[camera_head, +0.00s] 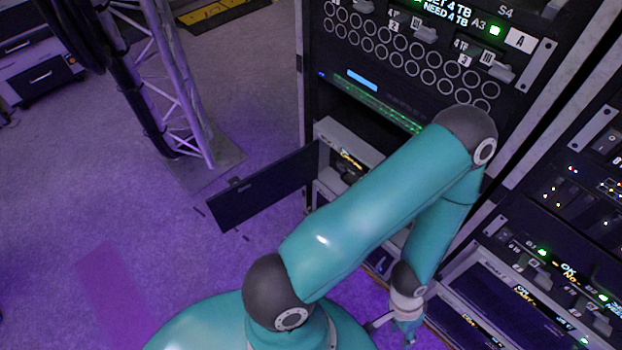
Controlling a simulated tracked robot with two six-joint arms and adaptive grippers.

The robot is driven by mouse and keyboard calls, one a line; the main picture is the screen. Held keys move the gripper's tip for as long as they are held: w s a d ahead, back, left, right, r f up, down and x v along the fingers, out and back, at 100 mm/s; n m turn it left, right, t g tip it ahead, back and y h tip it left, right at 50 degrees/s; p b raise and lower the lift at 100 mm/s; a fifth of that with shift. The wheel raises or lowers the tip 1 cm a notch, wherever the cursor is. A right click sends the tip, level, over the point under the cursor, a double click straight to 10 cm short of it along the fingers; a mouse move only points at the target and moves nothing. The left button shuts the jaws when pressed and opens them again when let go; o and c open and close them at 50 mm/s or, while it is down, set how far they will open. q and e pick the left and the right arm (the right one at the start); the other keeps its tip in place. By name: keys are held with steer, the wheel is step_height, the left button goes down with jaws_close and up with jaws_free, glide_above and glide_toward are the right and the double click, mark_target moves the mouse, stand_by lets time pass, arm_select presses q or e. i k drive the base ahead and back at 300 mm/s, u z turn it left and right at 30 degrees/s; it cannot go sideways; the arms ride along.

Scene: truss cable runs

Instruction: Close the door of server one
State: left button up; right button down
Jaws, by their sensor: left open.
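A dark door panel (265,188) stands swung open from the left side of the server rack (304,75), jutting out to the left over the floor. Behind it, the opened bay (345,140) shows a light grey frame and some small yellow lights. My left arm crosses in front of the rack and hides part of the bay. My left gripper (392,333) is low beside the rack's base, open and empty, below and to the right of the door and apart from it. My right gripper is out of view.
A second rack (590,130) with lit modules stands at the right. A metal truss (180,85) with black cables rises at the upper left. A drawer cabinet (40,70) stands at the far left. The carpet left of the door is clear.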

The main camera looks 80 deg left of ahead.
mark_target(231, 208)
steer(key=u, duration=0.6)
steer(key=i, duration=0.15)
steer(key=z, duration=2.3)
steer(key=k, duration=1.65)
steer(key=u, duration=0.35)
steer(key=k, duration=1.25)
steer(key=z, duration=1.3)
steer(key=i, duration=0.1)
steer(key=u, duration=2.65)
